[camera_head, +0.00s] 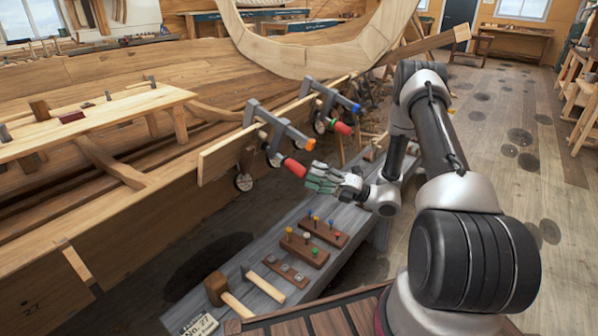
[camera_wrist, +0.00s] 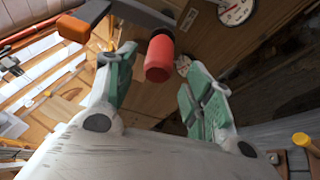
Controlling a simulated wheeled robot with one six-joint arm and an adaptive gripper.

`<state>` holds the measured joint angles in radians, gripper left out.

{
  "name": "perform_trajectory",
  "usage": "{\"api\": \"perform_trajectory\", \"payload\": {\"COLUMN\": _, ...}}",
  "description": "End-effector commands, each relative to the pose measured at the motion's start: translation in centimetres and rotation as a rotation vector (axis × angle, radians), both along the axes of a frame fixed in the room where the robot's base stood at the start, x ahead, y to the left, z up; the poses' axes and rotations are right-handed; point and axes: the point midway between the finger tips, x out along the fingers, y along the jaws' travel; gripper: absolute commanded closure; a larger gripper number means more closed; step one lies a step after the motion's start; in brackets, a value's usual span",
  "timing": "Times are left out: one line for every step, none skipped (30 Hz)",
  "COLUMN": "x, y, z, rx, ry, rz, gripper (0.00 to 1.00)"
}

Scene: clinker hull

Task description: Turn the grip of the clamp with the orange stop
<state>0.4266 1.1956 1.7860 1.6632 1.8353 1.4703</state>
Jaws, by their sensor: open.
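The clamp with the orange stop (camera_head: 310,144) sits on the plank edge of the hull, its grey bar slanting down to the right. Its red grip (camera_head: 294,167) hangs at the lower end. In the wrist view the orange stop (camera_wrist: 72,29) is at the upper left and the red grip (camera_wrist: 159,58) is near the top centre. My gripper (camera_head: 312,179) is just right of the grip. In the wrist view my gripper (camera_wrist: 157,72) is open, its green fingers on either side of the grip's end, with gaps visible. I cannot tell how deep the grip reaches between them.
A second clamp with a blue stop (camera_head: 355,107) and its own red grip (camera_head: 342,128) stands farther along the plank (camera_head: 228,147). Round dials (camera_head: 243,182) hang below. A grey bench (camera_head: 340,215) holds peg blocks (camera_head: 304,248), a mallet (camera_head: 216,287) and a hammer (camera_head: 262,284).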

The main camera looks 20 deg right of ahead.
Motion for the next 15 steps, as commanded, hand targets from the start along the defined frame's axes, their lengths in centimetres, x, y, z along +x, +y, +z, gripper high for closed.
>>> {"api": "perform_trajectory", "payload": {"x": -0.3, "y": -0.8, "z": -0.3, "rx": 0.0, "ry": 0.001, "rz": -0.003, "gripper": 0.48}}
{"api": "perform_trajectory", "payload": {"x": -0.5, "y": -1.2, "z": -0.4, "rx": 0.0, "ry": 0.0, "rz": -0.003, "gripper": 0.48}}
{"api": "perform_trajectory", "payload": {"x": -0.8, "y": -1.6, "z": -0.5, "rx": 0.0, "ry": 0.001, "rz": -0.001, "gripper": 0.48}}
{"api": "perform_trajectory", "payload": {"x": -0.9, "y": -1.9, "z": -0.6, "rx": 0.0, "ry": 0.001, "rz": -0.001, "gripper": 0.48}}
{"api": "perform_trajectory", "payload": {"x": -1.0, "y": -2.1, "z": -0.7, "rx": -0.001, "ry": 0.0, "rz": -0.002, "gripper": 0.48}}
{"api": "perform_trajectory", "payload": {"x": -1.2, "y": -2.4, "z": -0.7, "rx": -0.001, "ry": 0.0, "rz": -0.001, "gripper": 0.48}}
{"api": "perform_trajectory", "payload": {"x": -1.2, "y": -2.5, "z": -0.8, "rx": 0.0, "ry": 0.001, "rz": -0.001, "gripper": 0.48}}
{"api": "perform_trajectory", "payload": {"x": -1.3, "y": -2.6, "z": -0.8, "rx": -0.001, "ry": 0.001, "rz": 0.0, "gripper": 0.48}}
{"api": "perform_trajectory", "payload": {"x": -1.4, "y": -2.6, "z": -0.9, "rx": -0.001, "ry": 0.0, "rz": 0.001, "gripper": 0.48}}
{"api": "perform_trajectory", "payload": {"x": -1.4, "y": -2.7, "z": -0.9, "rx": 0.0, "ry": 0.0, "rz": 0.001, "gripper": 0.48}}
{"api": "perform_trajectory", "payload": {"x": -1.4, "y": -2.7, "z": -0.9, "rx": 0.0, "ry": 0.0, "rz": 0.001, "gripper": 0.48}}
{"api": "perform_trajectory", "payload": {"x": -1.4, "y": -2.7, "z": -0.9, "rx": 0.0, "ry": 0.0, "rz": 0.001, "gripper": 0.48}}
{"api": "perform_trajectory", "payload": {"x": -1.4, "y": -2.7, "z": -0.9, "rx": 0.0, "ry": 0.0, "rz": 0.001, "gripper": 0.48}}
{"api": "perform_trajectory", "payload": {"x": -1.4, "y": -2.7, "z": -0.9, "rx": 0.0, "ry": 0.0, "rz": 0.001, "gripper": 0.48}}
{"api": "perform_trajectory", "payload": {"x": -1.4, "y": -2.7, "z": -0.9, "rx": 0.0, "ry": 0.0, "rz": 0.001, "gripper": 0.48}}
